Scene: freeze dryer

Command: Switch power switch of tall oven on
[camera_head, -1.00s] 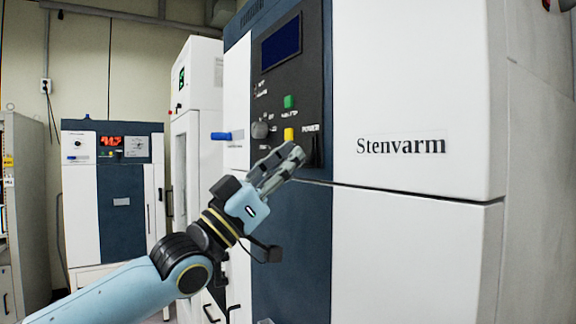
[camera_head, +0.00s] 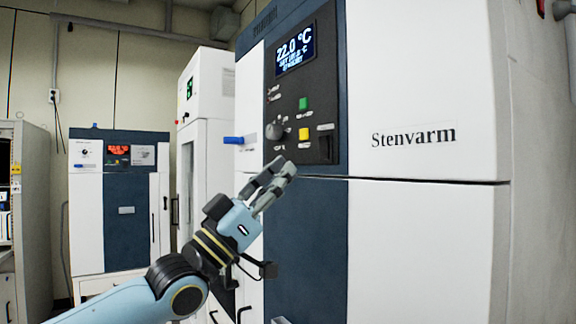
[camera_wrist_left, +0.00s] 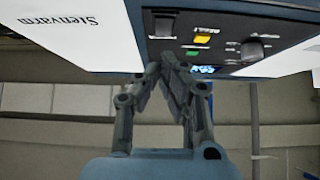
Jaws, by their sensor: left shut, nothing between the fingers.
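The tall oven (camera_head: 410,95), white and dark blue and marked Stenvarm, fills the right of the head view. Its dark control panel (camera_head: 301,93) has a lit display (camera_head: 296,50) reading 22.0 °C. The black power switch (camera_head: 326,148) sits at the panel's lower right, and it also shows in the left wrist view (camera_wrist_left: 163,25). I cannot tell its tilt. My left gripper (camera_head: 282,170) is shut and empty, below and left of the switch in the head view, apart from it. In the left wrist view its fingertips (camera_wrist_left: 169,62) are clear of the panel. My right gripper is not in view.
A green button (camera_head: 303,104), a yellow button (camera_head: 304,134) and a round knob (camera_head: 274,131) are near the switch. A blue handle (camera_head: 234,140) sticks out at the oven's left. A smaller oven (camera_head: 128,205) and a white cabinet (camera_head: 207,95) stand behind.

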